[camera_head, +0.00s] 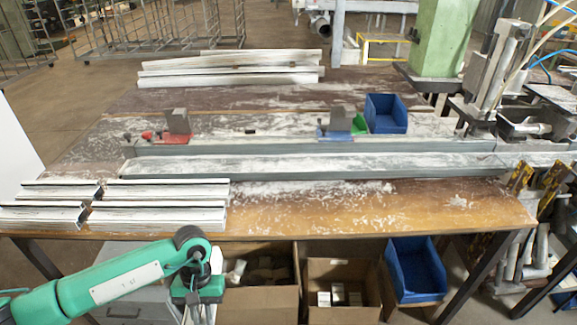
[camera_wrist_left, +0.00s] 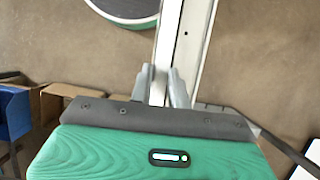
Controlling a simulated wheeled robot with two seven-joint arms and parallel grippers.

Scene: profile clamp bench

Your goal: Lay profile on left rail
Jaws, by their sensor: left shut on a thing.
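My left gripper (camera_wrist_left: 161,85) is shut on a long, pale profile (camera_wrist_left: 171,45) in the left wrist view. The profile runs up and out of the top of that view, over bare floor. In the head view my left arm comes in at the lower left, below the table's front edge; its fingers and the held profile do not show there. A long grey rail (camera_head: 310,166) lies across the middle of the table. I cannot tell which part is the left rail. A red clamp (camera_head: 177,122) stands at its left, a blue clamp (camera_head: 335,130) right of centre. My right gripper is not in view.
White profiles (camera_head: 165,190) lie stacked at the table's front left, with more (camera_head: 230,70) at the back. A blue bin (camera_head: 386,113) stands behind the rail. Cardboard boxes (camera_head: 340,303) and another blue bin (camera_head: 415,270) sit below.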

